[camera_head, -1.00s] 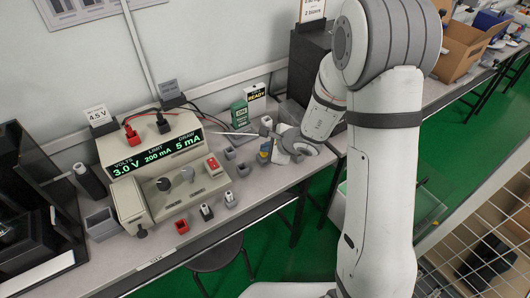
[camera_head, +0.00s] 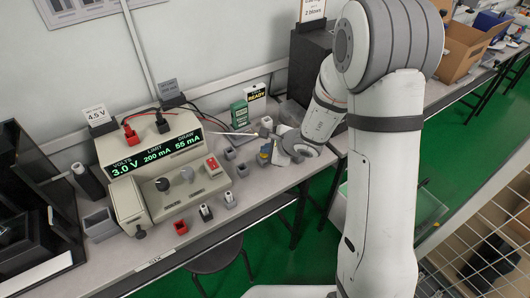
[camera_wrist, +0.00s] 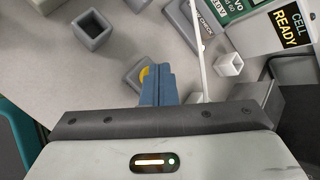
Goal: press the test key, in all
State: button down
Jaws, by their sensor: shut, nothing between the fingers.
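My gripper (camera_wrist: 158,78) is shut and empty, its blue fingers together over a small grey block (camera_wrist: 132,78). A round yellow key (camera_wrist: 144,75) on that block shows just beside the fingertips and is partly hidden by them. I cannot tell by sight whether the fingers touch it. In the head view my gripper (camera_head: 268,147) is low over the bench's right end, with the block largely hidden. The beige bench supply (camera_head: 160,150) stands left of it. Its green display (camera_head: 155,155) reads 3.0 V, 200 mA limit and 55 mA draw.
A hollow grey holder (camera_wrist: 92,30) and a small square cup (camera_wrist: 230,65) are near the fingers. A white rod (camera_wrist: 196,45) lies close on the right. A "CELL READY" sign (camera_wrist: 289,25) stands behind. Several small red and grey holders line the bench front.

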jog(key=shift+r+p, duration=0.4)
jog(key=shift+r, duration=0.45)
jog(key=shift+r+p, duration=1.65)
jog(key=shift+r, duration=0.85)
